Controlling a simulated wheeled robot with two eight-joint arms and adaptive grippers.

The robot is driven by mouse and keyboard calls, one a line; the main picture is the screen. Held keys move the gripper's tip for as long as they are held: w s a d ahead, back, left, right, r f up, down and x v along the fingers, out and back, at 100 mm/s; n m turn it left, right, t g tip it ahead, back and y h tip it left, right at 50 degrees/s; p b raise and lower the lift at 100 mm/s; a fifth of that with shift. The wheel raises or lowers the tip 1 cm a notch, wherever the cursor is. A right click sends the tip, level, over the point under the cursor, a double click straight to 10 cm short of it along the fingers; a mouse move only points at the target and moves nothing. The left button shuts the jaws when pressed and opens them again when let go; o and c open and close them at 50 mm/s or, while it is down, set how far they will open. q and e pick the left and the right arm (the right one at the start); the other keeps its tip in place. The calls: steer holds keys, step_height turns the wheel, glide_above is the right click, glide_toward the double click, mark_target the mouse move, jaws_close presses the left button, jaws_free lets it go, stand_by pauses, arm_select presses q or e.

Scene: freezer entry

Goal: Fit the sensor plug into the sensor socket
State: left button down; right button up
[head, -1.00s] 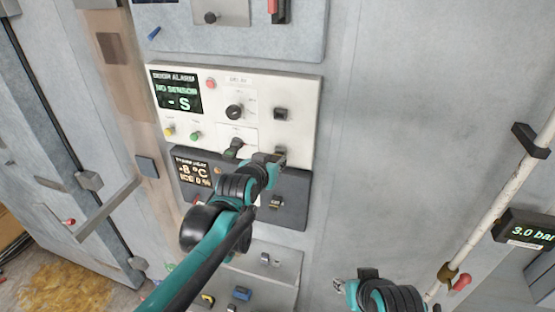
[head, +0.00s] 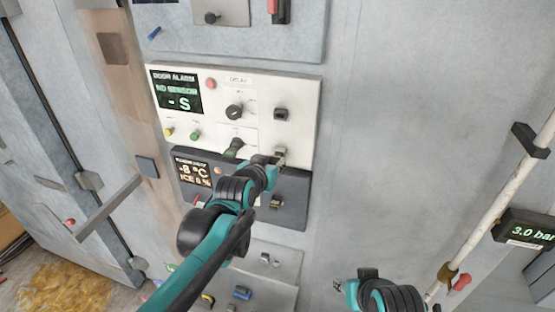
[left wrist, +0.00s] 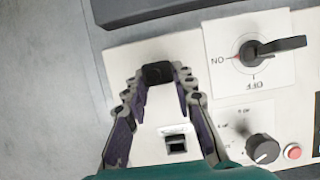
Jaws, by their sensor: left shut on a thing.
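The sensor socket is a dark square opening (head: 281,113) on the right side of the white door alarm panel (head: 300,95). In the left wrist view the socket (left wrist: 177,145) lies between my finger links, nearer the palm. My left gripper (head: 279,157) is at the lower right of this panel, below the socket. It is shut on a dark block, the sensor plug (left wrist: 158,73), which shows between the fingertips in the left wrist view. The plug is apart from the socket. In the head view the fingers mostly hide the plug. My right gripper (head: 352,284) is low at the right; its jaws are unclear.
The alarm screen (head: 175,91) reads NO SENSOR. A black rotary switch (left wrist: 250,54) and a delay knob (left wrist: 262,149) stand out beside the gripper. A dark panel (head: 292,212) lies below. The wall to the right is bare up to a white pipe (head: 500,185).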

arm_select(q)
steer(key=shift+s, duration=0.1)
steer(key=shift+s+a+p, duration=0.25)
steer(key=shift+s+a, duration=0.05)
steer(key=shift+s, duration=0.55)
steer(key=shift+s+a+p, duration=0.25)
steer(key=shift+s+a, duration=0.05)
steer(key=shift+s, duration=0.55)
steer(key=shift+s+a+p, duration=0.25)
steer(key=shift+s+a, duration=0.05)
steer(key=shift+s, duration=0.55)
